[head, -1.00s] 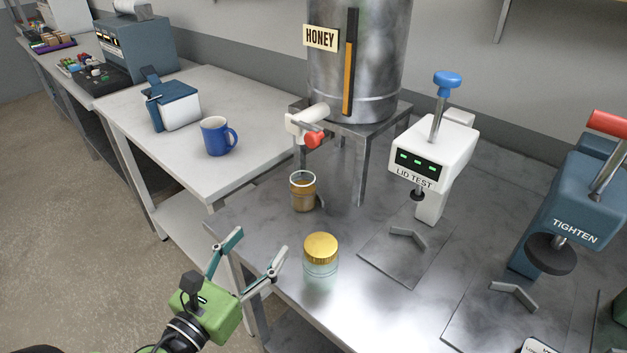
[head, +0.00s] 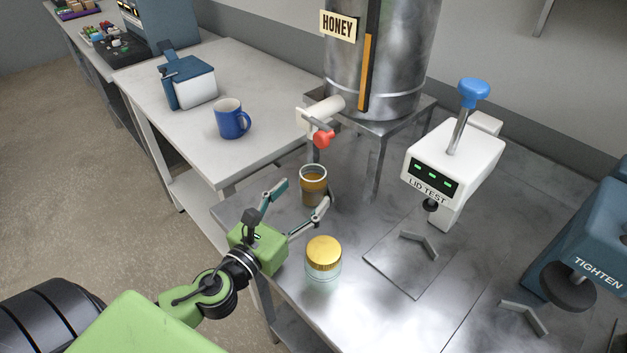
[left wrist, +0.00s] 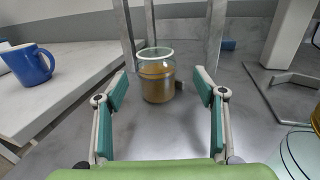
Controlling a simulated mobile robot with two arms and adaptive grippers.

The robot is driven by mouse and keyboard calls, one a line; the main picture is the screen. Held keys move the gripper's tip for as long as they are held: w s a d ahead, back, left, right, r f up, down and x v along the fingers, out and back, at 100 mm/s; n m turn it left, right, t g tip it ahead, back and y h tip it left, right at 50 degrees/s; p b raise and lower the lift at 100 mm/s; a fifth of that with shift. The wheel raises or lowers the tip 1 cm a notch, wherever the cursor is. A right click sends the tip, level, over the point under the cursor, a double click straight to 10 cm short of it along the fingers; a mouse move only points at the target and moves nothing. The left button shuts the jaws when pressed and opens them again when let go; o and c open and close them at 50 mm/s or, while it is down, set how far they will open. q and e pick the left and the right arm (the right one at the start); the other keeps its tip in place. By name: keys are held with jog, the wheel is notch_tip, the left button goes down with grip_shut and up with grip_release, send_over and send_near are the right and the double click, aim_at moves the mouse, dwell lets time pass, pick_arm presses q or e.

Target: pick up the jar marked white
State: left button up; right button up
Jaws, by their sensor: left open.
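A glass jar with amber honey and no lid (head: 312,188) stands upright on the metal table under the honey tap. It also shows between my fingers in the left wrist view (left wrist: 157,82). A second glass jar with a gold lid (head: 323,262) stands nearer, right of my left gripper; its edge shows at the far right in the left wrist view (left wrist: 300,150). No white mark is readable on either jar. My left gripper (head: 302,196) is open and empty, its fingers pointing at the open honey jar and just short of it. My right gripper is not in view.
The honey tank's tap (head: 320,133) hangs above the open jar, with the stand's legs behind it. A lid test press (head: 450,165) and a tighten press (head: 585,255) stand to the right. A blue mug (head: 231,120) is on the left table.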

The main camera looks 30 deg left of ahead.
aim_at(320, 170)
pick_arm(q)
jog(key=shift+w, duration=0.75)
jog(key=shift+w+r+p, duration=0.15)
jog(key=shift+w+p, duration=0.15)
jog(key=w+p, duration=0.1)
jog(key=w, duration=0.2)
jog(key=shift+w+a+r, duration=0.1)
jog(key=shift+w+a, duration=0.05)
jog(key=shift+w, duration=0.6)
jog(key=c, duration=1.4)
jog(key=shift+c, duration=1.3)
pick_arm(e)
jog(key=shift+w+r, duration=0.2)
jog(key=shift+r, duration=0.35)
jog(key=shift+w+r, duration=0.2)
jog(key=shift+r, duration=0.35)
